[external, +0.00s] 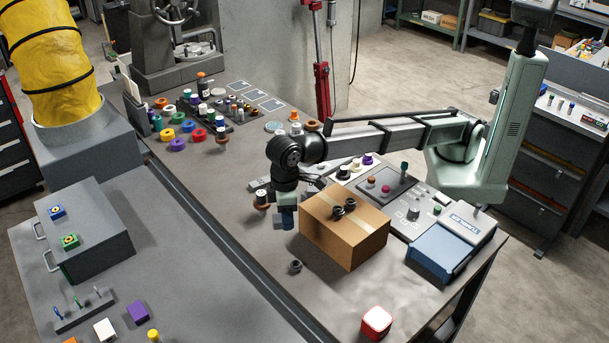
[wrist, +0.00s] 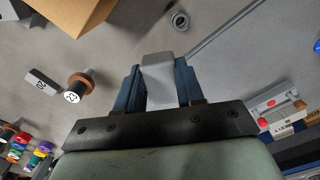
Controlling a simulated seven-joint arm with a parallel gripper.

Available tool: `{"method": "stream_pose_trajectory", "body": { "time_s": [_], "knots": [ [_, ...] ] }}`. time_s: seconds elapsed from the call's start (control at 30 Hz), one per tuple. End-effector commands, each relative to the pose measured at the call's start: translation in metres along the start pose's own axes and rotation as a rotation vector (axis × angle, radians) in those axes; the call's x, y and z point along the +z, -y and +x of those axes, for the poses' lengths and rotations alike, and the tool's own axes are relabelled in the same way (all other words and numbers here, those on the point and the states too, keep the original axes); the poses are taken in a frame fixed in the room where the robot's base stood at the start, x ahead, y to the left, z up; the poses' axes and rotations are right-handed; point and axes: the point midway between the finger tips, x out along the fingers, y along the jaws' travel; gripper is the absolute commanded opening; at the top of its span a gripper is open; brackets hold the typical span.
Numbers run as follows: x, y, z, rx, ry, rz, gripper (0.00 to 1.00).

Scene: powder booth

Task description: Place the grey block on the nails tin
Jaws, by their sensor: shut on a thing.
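The grey block (wrist: 158,80) is between the blue fingers of my gripper (wrist: 160,85) in the wrist view, and the gripper is shut on it. In the external view my gripper (external: 287,216) points down over the table, just left of the cardboard box; the block cannot be made out clearly there. No thing is readable as the nails tin. A blue box with a white lettered top (external: 450,245) stands at the right of the table, but I cannot read its label.
The cardboard box (external: 345,233) has dark rings on top. A brown spool (wrist: 77,87) and a small numbered block (wrist: 41,82) lie near my gripper. A red-white block (external: 376,322) is at the front. Coloured rings crowd the back.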

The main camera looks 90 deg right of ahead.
Motion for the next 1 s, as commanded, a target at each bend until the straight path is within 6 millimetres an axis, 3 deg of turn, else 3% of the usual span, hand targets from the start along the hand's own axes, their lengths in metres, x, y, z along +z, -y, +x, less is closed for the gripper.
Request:
{"method": "stream_pose_trajectory", "body": {
  "time_s": [0.03,0.3,0.6,0.8,1.0],
  "knots": [
    [0.01,0.021,-0.002,0.0,0.0,-0.038,0.07],
    [0.068,0.116,-0.009,0.0,0.0,-0.237,0.07],
    [0.143,0.208,-0.016,0.0,0.0,-0.444,0.07],
    [0.18,0.245,-0.019,0.0,0.0,-0.537,0.07],
    [0.196,0.259,-0.019,0.0,0.001,-0.576,0.07]
  ]
}}
